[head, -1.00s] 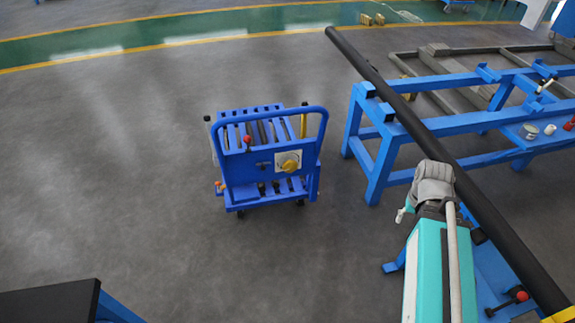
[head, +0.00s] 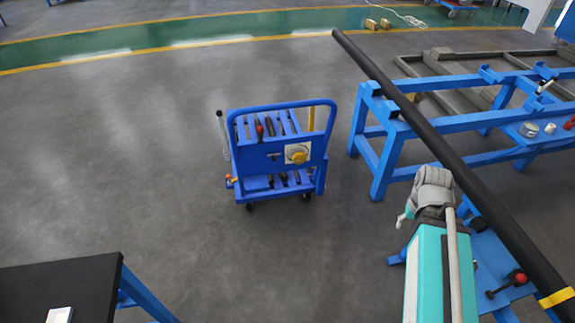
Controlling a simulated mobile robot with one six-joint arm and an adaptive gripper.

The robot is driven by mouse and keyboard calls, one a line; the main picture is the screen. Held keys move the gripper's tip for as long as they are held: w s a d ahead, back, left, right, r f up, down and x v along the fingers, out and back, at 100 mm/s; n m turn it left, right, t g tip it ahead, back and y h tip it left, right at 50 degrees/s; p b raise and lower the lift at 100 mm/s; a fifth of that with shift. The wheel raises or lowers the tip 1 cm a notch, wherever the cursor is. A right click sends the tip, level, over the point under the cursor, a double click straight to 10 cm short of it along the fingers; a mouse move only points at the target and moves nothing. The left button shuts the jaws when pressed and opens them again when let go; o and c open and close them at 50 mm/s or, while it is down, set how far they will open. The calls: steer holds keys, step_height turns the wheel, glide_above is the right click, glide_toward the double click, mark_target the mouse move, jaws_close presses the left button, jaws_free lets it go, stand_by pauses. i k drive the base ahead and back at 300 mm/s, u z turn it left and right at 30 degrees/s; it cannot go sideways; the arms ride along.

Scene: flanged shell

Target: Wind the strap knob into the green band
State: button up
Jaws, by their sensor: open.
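A blue wheeled cart (head: 277,166) stands on the grey floor near the middle of the head view. Its side facing me carries a small white plate with a round yellow knob (head: 299,156) on it. I take this for the strap knob. The plate is too small to make out a green band or any pointer. I cannot make out my gripper in this view.
A long black pipe (head: 436,137) lies across blue stands (head: 385,165) on the right. A black-topped table (head: 85,278) with a small white object (head: 59,315) fills the lower left corner. Bare floor surrounds the cart, and a green floor lane (head: 150,39) runs behind.

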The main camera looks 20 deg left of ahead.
mark_target(299, 158)
steer(key=z, duration=0.05)
steer(key=k, duration=1.4)
steer(key=u, duration=1)
steer(key=i, duration=1.7)
steer(key=z, duration=0.05)
